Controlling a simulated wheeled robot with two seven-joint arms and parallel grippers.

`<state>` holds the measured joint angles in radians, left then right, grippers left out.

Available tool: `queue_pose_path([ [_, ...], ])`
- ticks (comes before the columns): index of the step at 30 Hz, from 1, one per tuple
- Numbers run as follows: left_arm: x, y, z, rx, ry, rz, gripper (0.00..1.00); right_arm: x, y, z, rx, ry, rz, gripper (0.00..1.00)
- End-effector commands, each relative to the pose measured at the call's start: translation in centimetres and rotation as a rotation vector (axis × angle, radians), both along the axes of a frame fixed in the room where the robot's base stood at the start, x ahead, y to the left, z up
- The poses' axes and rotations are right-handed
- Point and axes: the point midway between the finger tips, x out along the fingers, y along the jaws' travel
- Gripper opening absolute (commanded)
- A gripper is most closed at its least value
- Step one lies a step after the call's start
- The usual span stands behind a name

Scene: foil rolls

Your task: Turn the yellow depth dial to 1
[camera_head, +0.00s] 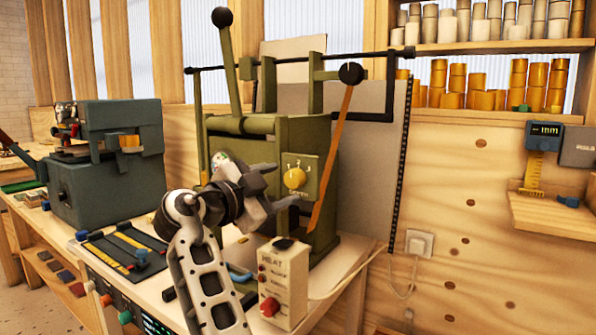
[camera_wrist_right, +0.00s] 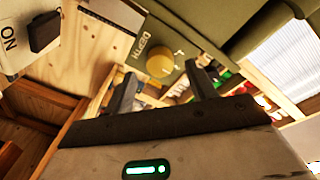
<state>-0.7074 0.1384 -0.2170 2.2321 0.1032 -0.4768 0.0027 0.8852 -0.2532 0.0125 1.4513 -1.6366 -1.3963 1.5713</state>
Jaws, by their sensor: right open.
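The yellow depth dial (camera_head: 295,178) is a round knob on a plate on the front of the green machine (camera_head: 285,135). It also shows in the right wrist view (camera_wrist_right: 160,65), beside the word DEPTH. Its numerals and pointer are too small to read. My right gripper (camera_head: 284,188) is open and empty, just left of and in front of the dial. In the right wrist view its two fingers (camera_wrist_right: 160,77) stand apart with the dial showing between their tips; contact cannot be told. My left gripper is not in view.
A HEAT box (camera_head: 283,283) with a red knob stands below the gripper. An orange lever (camera_head: 332,155) with a black ball slants down right of the dial. A grey-green machine (camera_head: 105,165) stands at left. Shelves of foil rolls (camera_head: 480,85) line the back right.

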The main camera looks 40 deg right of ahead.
Motion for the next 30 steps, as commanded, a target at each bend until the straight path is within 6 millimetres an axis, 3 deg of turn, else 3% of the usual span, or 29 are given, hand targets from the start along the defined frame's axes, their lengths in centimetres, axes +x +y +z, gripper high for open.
queue_pose_path([
  [6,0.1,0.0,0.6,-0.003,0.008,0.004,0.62,0.8,-1.4,0.1,0.0,0.002,0.015,0.56],
  [17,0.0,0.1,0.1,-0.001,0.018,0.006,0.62,0.9,-1.7,-0.1,0.0,0.001,0.018,0.56],
  [21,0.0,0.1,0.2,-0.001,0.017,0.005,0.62,0.9,-1.7,-0.1,0.0,0.001,0.018,0.18],
  [22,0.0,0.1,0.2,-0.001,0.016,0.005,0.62,0.9,-1.6,-0.1,0.0,0.001,0.018,0.12],
  [30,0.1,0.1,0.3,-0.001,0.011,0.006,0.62,0.9,-1.7,-0.1,-0.004,0.015,0.017,0.12],
])
